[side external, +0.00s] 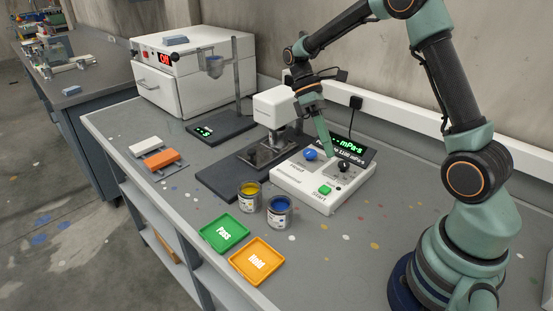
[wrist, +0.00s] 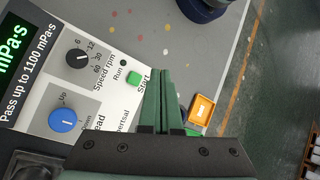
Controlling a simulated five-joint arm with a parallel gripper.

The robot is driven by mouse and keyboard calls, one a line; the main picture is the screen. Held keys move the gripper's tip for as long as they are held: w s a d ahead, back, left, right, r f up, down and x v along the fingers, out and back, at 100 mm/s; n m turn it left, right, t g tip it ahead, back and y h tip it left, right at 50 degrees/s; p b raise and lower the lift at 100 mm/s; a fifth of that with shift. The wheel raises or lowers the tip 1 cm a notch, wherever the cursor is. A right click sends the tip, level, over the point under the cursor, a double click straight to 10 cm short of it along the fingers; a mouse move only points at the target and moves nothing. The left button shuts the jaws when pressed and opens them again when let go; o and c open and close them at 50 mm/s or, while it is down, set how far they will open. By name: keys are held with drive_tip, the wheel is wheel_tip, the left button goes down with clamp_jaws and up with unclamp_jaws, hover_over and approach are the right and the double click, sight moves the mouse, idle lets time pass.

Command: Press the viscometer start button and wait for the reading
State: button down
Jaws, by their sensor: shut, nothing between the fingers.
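The viscometer has a white head (side external: 275,104) and a white control panel (side external: 300,188). The green start button (side external: 325,189) is on the panel's front part; it also shows in the wrist view (wrist: 134,79), beside the word Start. My gripper (side external: 330,156) is shut and empty, pointing down over the panel; in the wrist view its closed fingertips (wrist: 162,73) appear just right of the button, apart from it in the picture. A blue up/down knob (wrist: 63,120), black speed knob (wrist: 77,58) and dark Run lamp (wrist: 123,62) are on the panel. The display (side external: 349,149) shows green mPa·s; its value is unclear.
A yellow paint can (side external: 249,202) and a blue paint can (side external: 279,215) stand left of the panel. A green Pass tray (side external: 207,233) and orange Hold tray (side external: 242,269) lie in front. A white oven (side external: 180,90) stands behind left.

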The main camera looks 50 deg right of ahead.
sight(322, 187)
drive_tip(key=shift+f, duration=4.1)
drive_tip(key=shift+f, duration=0.15)
drive_tip(key=shift+a+f, duration=0.1)
drive_tip(key=shift+f, duration=0.2)
drive_tip(key=shift+f, duration=0.45)
drive_tip(key=shift+r, duration=0.9)
drive_tip(key=shift+r, duration=0.1)
drive_tip(key=shift+r, duration=2.4)
